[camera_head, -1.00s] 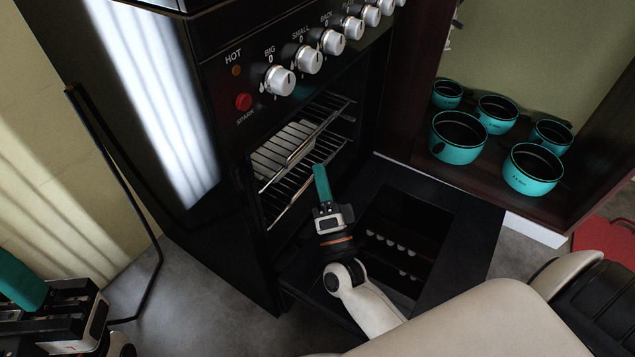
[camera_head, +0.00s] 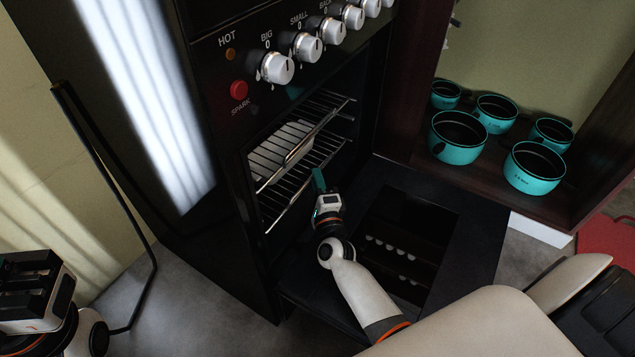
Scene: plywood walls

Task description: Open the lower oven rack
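The black oven's door (camera_head: 475,225) is folded down, and its cavity is open. The lower rack (camera_head: 285,206) is a wire shelf inside, below the upper rack (camera_head: 318,127). It looks pushed in, with its front bar near the opening. My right gripper (camera_head: 318,180) is at the opening, its teal fingertips close to the lower rack's front bar. I cannot tell whether they touch it, and the finger gap is hidden. My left gripper (camera_head: 28,285) is at the lower left edge, far from the oven cavity, its fingers barely showing.
A pale tray (camera_head: 280,148) lies on the upper rack. Knobs (camera_head: 277,68) line the panel above the opening. Teal pots (camera_head: 460,140) stand in the dark cabinet at right. A black bar frame (camera_head: 110,180) stands at left.

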